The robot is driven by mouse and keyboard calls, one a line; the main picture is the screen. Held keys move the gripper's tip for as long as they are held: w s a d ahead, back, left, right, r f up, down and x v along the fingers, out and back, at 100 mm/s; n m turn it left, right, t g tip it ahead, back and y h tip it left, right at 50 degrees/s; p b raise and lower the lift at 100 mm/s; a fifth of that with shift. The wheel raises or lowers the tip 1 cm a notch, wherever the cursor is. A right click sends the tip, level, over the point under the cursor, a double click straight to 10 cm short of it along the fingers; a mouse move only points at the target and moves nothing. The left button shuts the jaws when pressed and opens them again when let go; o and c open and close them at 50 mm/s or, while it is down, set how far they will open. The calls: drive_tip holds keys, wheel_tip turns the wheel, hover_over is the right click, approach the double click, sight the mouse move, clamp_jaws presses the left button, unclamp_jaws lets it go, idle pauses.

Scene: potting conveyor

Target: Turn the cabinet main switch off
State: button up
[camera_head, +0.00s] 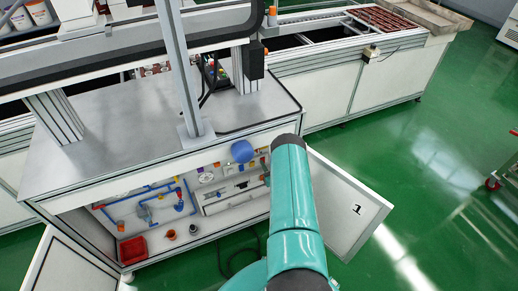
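The cabinet (165,158) stands ahead under the grey worktop, with its front open. Inside I see blue pipes, gauges, small coloured fittings and a white box-like rail. I cannot pick out the main switch; the parts are small and my arm covers some of the right side. My teal arm reaches up from the bottom middle toward the cabinet's right part. My gripper does not show; it is hidden beyond the arm or out of frame.
The left door (62,265) is also open. A red tray (133,250) lies inside on the cabinet floor. A conveyor (350,75) runs behind.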

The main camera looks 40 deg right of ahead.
drive_tip(key=x, duration=1)
clamp_jaws()
